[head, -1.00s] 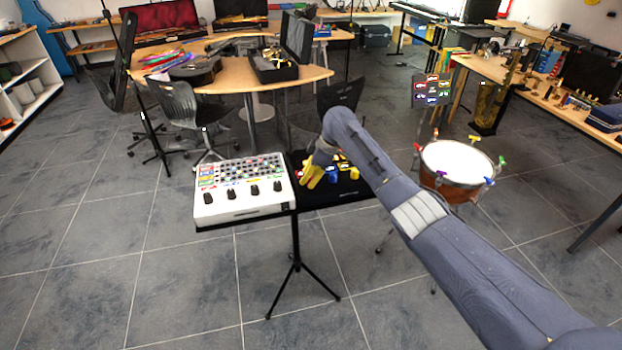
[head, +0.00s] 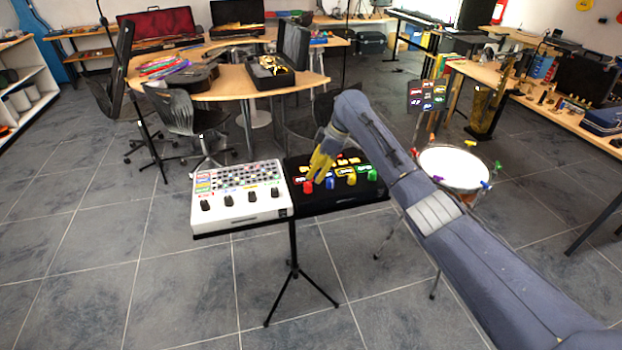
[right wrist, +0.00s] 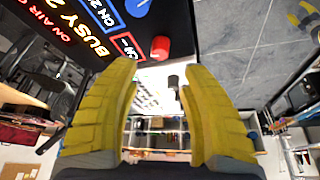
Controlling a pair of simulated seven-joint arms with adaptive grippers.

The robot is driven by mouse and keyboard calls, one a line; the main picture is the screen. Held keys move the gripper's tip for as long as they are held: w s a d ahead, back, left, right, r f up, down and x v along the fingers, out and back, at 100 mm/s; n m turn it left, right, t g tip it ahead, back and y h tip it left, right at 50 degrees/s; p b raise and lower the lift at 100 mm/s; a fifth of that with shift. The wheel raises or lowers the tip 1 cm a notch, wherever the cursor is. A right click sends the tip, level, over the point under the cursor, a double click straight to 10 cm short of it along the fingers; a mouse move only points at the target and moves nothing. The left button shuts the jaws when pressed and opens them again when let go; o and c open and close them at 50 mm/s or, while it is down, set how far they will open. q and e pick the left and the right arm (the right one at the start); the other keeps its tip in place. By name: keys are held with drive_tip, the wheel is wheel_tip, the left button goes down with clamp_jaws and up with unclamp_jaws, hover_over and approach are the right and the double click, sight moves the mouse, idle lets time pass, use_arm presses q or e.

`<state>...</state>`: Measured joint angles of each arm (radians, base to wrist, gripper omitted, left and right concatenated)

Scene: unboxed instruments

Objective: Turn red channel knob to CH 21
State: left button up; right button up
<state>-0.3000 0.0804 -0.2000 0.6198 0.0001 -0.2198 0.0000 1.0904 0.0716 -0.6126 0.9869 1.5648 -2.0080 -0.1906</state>
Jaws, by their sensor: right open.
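The red channel knob (head: 308,187) stands at the front left of the black radio box (head: 345,202). My right gripper (head: 321,166) has yellow fingers and is just above and behind the red knob in the head view. In the right wrist view its fingers (right wrist: 158,72) are open and spread, with nothing between them. The red knob (right wrist: 160,47) shows just beyond the fingertips there, apart from them. A red-framed CH label (right wrist: 128,46) sits beside it; its number is not readable. My left gripper is not in view.
Blue (head: 330,183), yellow (head: 351,180) and green (head: 372,175) knobs stand right of the red one. A white mixer (head: 240,213) adjoins the box on the left. A drum (head: 452,168) stands to the right, behind my arm. The floor in front is clear.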

drive_tip(key=shift+v, duration=2.2)
drive_tip(key=shift+r, duration=0.1)
